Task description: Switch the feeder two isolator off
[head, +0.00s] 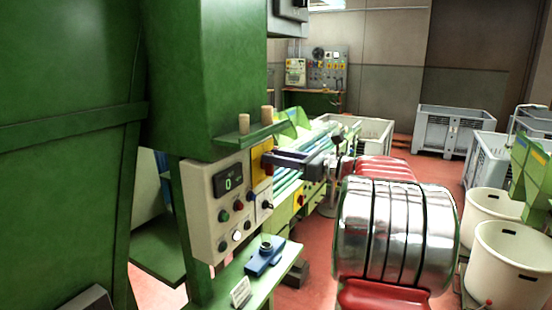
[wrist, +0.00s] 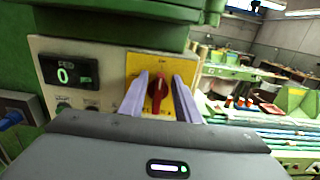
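The isolator is a red rotary handle (wrist: 157,88) on a yellow plate (wrist: 133,64), and the handle looks about upright. The plate also shows at the right edge of a cream control panel (head: 208,212) in the head view, where my gripper partly covers it. The wording on the plate is too small to read. In the head view my gripper (head: 270,158) reaches the plate from the right. Whether the fingertips touch the plate is unclear.
A display (head: 228,181) reading 0 and several knobs and buttons sit on the panel. Two corks (head: 244,124) stand on the green ledge above. A blue device (head: 264,258) lies on the shelf below. Pale bins (head: 514,266) stand at the right.

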